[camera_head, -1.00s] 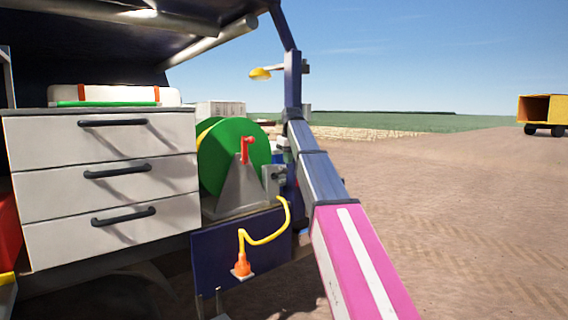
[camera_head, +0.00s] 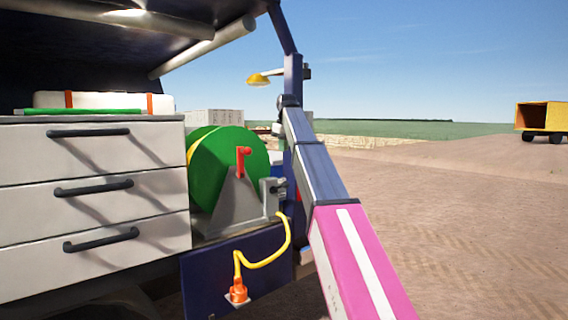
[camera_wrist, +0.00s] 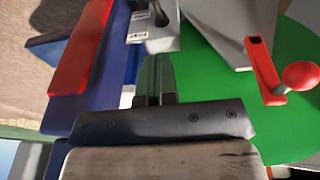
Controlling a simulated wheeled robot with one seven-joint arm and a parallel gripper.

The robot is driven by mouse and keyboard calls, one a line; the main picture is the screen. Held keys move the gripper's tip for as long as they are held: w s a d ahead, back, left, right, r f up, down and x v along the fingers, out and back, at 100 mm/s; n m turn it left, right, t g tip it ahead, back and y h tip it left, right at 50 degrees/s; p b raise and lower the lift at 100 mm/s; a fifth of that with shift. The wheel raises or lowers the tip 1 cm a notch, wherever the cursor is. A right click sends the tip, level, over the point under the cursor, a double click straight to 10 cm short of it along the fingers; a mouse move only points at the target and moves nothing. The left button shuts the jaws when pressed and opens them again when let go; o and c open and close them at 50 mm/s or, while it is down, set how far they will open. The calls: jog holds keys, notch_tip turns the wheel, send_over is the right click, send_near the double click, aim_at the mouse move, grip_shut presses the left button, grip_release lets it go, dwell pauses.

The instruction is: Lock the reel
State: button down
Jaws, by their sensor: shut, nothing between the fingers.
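The green reel (camera_head: 232,175) stands on a grey stand (camera_head: 236,207) at the vehicle's rear, with a red crank (camera_head: 242,158) on its face. A grey bracket with a dark knob (camera_head: 277,188) sits just right of the stand. In the wrist view the green reel disc (camera_wrist: 215,85) fills the right, with the red crank (camera_wrist: 264,75) and its round knob. The grey bracket (camera_wrist: 152,38), with a dark lever and labels, is at the top. My gripper (camera_wrist: 155,62) is shut and empty, pointing toward the bracket, apparently short of it.
White drawers (camera_head: 85,190) with dark handles stand left of the reel. A yellow lamp (camera_head: 258,79) is mounted on a blue post. Open dirt ground lies to the right, with a yellow trailer (camera_head: 540,117) far off.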

send_over(286, 183)
jog(key=w+a, duration=0.1)
jog(key=a, duration=0.1)
jog(key=s+d+x, duration=0.1)
jog(key=s+x, duration=0.1)
jog(key=x, duration=0.7)
jog(key=shift+w+d+f, duration=0.1)
jog(key=shift+d+f, duration=0.15)
jog(key=shift+f, duration=0.8)
jog(key=shift+d+f, duration=0.25)
jog(key=shift+f, duration=0.8)
jog(key=shift+s+d+f+t+y, duration=0.25)
jog(key=shift+s+f+t, duration=0.1)
jog(key=shift+f+t, duration=0.05)
jog(key=shift+s+d+f+t+y, duration=0.25)
jog(key=shift+s+f+t, duration=0.1)
jog(key=shift+f+t, duration=0.1)
notch_tip(286, 183, down, 8)
jog(key=s+t+y, duration=0.1)
jog(key=t+y, duration=0.2)
jog(key=t, duration=0.2)
jog(key=shift+d+y, duration=0.4)
jog(key=shift+d, duration=0.05)
jog(key=shift+f+t, duration=0.2)
jog(key=shift+t, duration=0.05)
